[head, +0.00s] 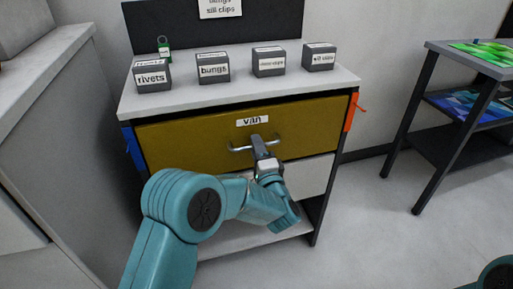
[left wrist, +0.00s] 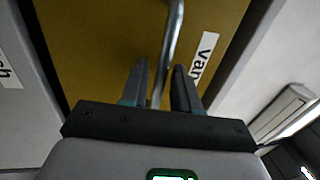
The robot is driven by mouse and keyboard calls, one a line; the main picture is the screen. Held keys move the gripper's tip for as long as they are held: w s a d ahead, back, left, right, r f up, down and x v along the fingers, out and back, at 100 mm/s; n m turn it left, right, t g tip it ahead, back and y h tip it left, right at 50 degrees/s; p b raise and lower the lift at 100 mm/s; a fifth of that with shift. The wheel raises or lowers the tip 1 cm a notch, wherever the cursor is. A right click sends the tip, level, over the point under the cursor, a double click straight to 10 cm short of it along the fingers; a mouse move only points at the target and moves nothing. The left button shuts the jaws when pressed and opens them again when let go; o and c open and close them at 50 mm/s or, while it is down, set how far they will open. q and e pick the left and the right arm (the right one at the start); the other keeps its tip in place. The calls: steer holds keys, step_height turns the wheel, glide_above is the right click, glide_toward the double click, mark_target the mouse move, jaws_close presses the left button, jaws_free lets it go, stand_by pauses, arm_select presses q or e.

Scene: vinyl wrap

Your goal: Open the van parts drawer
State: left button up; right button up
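The van drawer (head: 190,147) has an ochre front with a white "van" label (head: 252,121) and a silver bar handle (head: 238,149). Its front sits level with the cabinet frame, and no opening shows above it. My left gripper (head: 262,143) is at the handle's middle. In the left wrist view, the fingers of the left gripper (left wrist: 162,88) stand on either side of the handle bar (left wrist: 173,35), with a small gap showing beside it. The "van" label (left wrist: 203,58) is right of the fingers there. My right gripper is out of view.
A pale drawer (head: 308,176) lies below the van drawer. Several labelled grey boxes, including rivets (head: 152,78) and bungs (head: 213,70), stand on the cabinet top (head: 180,102). A grey unit (head: 62,150) stands close at left. Open floor (head: 400,240) lies right, before a side table (head: 478,56).

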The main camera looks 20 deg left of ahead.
arm_select(q)
steer(key=shift+w+a, duration=0.15)
steer(key=shift+w, duration=0.1)
steer(key=shift+r, duration=0.1)
jaws_close()
steer(key=shift+s, duration=0.1)
